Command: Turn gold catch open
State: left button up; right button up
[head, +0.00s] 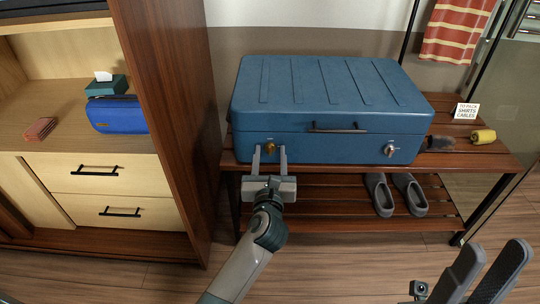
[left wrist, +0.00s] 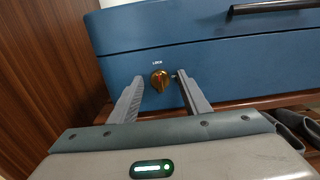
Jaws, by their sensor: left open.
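The blue suitcase (head: 300,138) lies closed on the wooden rack, with a dark handle (head: 337,129) on its front. The gold catch (head: 269,147) is a round knob at the left of that front. In the left wrist view the gold catch (left wrist: 159,81) has a small "LOCK" label above it. My left gripper (head: 269,158) is open, with one finger on each side of the gold catch; in the wrist view gaps show between catch and fingers. My right gripper (head: 497,262) is at the lower right, its fingers apart and empty, far from the suitcase.
A silver catch (head: 390,150) is at the right of the suitcase front. Grey slippers (head: 410,193) lie on the rack's lower shelf. A brush (head: 440,142), a yellow roll (head: 483,136) and a sign (head: 466,111) are on the rack's right. A wooden cabinet panel (head: 170,110) stands close on the left.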

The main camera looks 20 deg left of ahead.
pick_arm(q)
jog(key=c, duration=1)
